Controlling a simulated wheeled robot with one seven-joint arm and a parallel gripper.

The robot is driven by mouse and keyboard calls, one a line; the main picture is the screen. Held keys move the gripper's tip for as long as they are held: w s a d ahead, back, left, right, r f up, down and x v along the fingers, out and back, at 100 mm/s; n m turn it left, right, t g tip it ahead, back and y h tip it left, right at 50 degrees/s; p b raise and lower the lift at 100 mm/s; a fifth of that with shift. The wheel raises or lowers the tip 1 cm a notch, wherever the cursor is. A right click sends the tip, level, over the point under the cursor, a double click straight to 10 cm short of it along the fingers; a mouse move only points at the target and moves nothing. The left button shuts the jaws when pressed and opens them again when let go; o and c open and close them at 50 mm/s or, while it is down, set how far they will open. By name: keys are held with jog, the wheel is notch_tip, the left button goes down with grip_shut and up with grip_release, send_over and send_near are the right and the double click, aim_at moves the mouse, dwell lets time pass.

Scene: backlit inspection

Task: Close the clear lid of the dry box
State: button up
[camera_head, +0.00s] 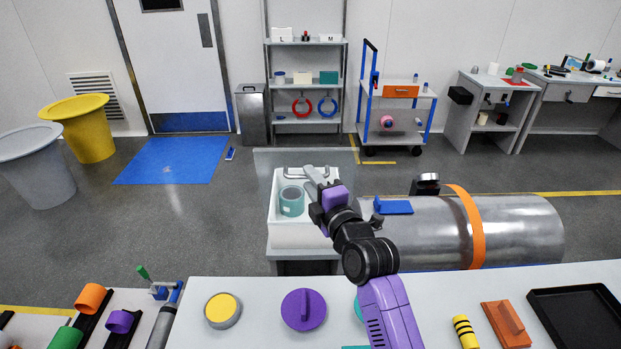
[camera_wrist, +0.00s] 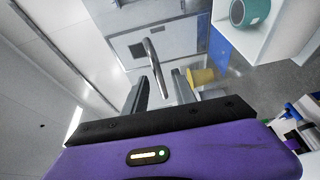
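The dry box (camera_head: 300,236) is a white open-topped bin on a small grey stand; it also shows at the upper right of the wrist view (camera_wrist: 262,45). Its clear lid (camera_head: 268,166) stands raised at the back, with a metal bar handle (camera_head: 292,175). A teal roll (camera_head: 291,201) is inside the box; it also shows in the wrist view (camera_wrist: 250,12). My gripper (camera_head: 316,176) is over the box at the lid. In the wrist view its fingers (camera_wrist: 160,88) are apart, with the curved handle (camera_wrist: 154,66) showing between them; contact is not clear.
A large metal cylinder (camera_head: 520,232) with an orange band lies right of the box. In front is a white worktop (camera_head: 262,330) with a purple disc (camera_head: 303,310) and a black tray (camera_head: 580,318). Open floor lies left of the box.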

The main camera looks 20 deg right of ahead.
jog(key=shift+w, duration=0.3)
grip_shut()
dwell(1.3)
